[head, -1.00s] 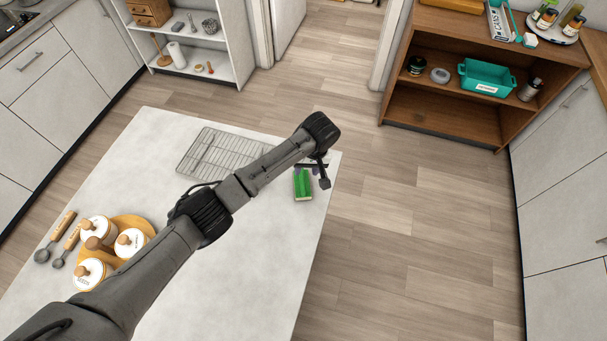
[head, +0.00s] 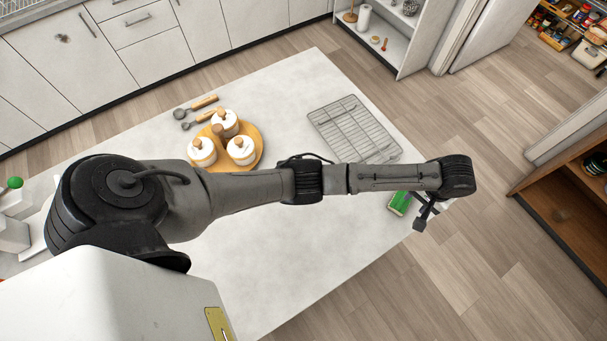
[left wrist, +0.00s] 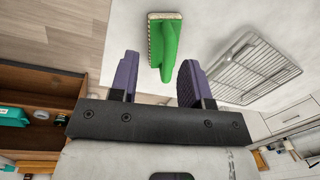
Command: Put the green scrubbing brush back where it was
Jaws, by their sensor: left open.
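The green scrubbing brush (head: 400,203) lies on the white countertop near its right corner, partly hidden by my left arm in the head view. In the left wrist view the brush (left wrist: 166,45) lies on the counter beyond the fingertips, its pale bristle edge visible. My left gripper (head: 424,216) is right beside the brush in the head view. In the left wrist view the purple fingers of my left gripper (left wrist: 157,78) are apart with nothing between them, and the brush is ahead of the gap. The wire rack (head: 354,128) lies flat on the counter behind my arm. My right gripper is not in view.
The wire rack also shows at the right of the left wrist view (left wrist: 250,68). A round wooden board (head: 256,150) holds white lidded jars, with two wooden-handled scoops (head: 198,108) beside it. The counter (head: 290,265) is bare in front of my arm. A brown shelf (head: 560,205) stands at right.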

